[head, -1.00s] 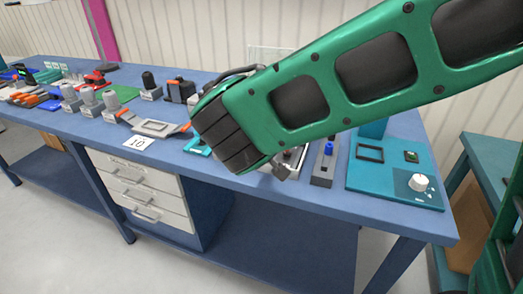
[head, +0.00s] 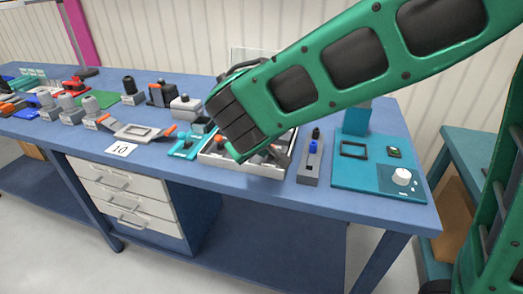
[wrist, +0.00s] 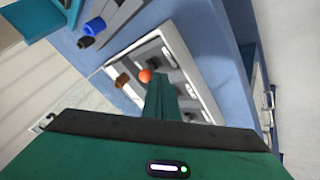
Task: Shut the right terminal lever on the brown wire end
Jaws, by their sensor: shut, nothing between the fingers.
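A white-rimmed terminal box (wrist: 205,68) lies on the blue bench under my gripper in the wrist view. In the head view the terminal box (head: 213,159) is partly hidden behind my arm. A brown piece (wrist: 122,80), which looks like the brown wire end, lies at the box's left part beside an orange round tip (wrist: 145,75). My gripper (wrist: 163,90) is shut and empty, with its green fingers over the box close to the orange tip. I cannot tell whether they touch it. The right terminal lever cannot be made out clearly; the fingers cover part of the box.
A grey block with a blue knob (head: 313,147) and a teal panel with a white dial (head: 402,176) stand right of the box. A teal fixture (head: 184,146) and a grey frame with orange ends (head: 138,131) are to its left. The bench's front edge is close.

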